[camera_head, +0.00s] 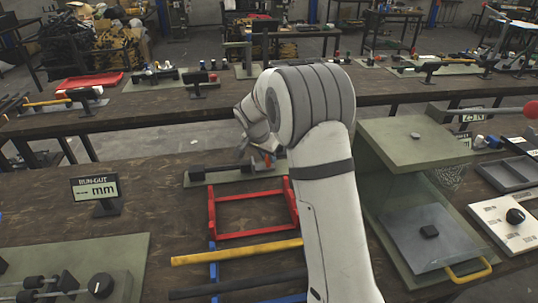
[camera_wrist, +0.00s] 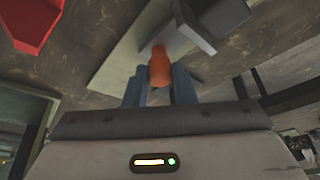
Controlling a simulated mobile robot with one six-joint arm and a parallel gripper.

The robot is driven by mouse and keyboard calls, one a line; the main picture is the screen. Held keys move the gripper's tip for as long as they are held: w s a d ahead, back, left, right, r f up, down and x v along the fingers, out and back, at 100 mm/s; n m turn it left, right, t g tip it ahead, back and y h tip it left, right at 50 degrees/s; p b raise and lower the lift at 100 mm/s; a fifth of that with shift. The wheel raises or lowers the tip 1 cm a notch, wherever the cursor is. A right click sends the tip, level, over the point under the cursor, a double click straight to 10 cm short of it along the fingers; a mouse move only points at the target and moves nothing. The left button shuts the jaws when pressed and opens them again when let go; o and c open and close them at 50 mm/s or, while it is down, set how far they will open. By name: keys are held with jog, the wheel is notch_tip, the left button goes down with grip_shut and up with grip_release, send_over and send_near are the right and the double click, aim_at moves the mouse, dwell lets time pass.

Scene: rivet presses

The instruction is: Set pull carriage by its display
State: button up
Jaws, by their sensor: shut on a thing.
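A small fixture with a dark bar stands on a pale green-grey plate (camera_head: 222,178) beyond the red frame. An orange knob (camera_head: 268,158) shows at its right end; I take this to be the pull carriage's handle. In the wrist view the orange knob (camera_wrist: 160,70) sits between the two blue-grey fingers of my gripper (camera_wrist: 160,86), which is shut on it. A grey block (camera_wrist: 182,38) lies just past the knob, above the pale plate (camera_wrist: 118,52). A display (camera_head: 97,188) reading RUN-OUT and mm stands to the left; its value is too small to read.
A red frame (camera_head: 250,235) and a yellow bar (camera_head: 236,252) lie nearer on the table. A green-grey press (camera_head: 415,145) with a yellow handle stands close on the right. A plate with a dark dial (camera_head: 101,285) is at front left. Bare wood lies around the display.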

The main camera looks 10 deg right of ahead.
jog(key=shift+f, duration=0.1)
grip_shut()
jog(key=shift+d+b, duration=0.35)
jog(key=shift+b, duration=0.1)
jog(key=shift+d, duration=0.5)
jog(key=o, duration=1)
grip_release()
jog(key=shift+v, duration=4)
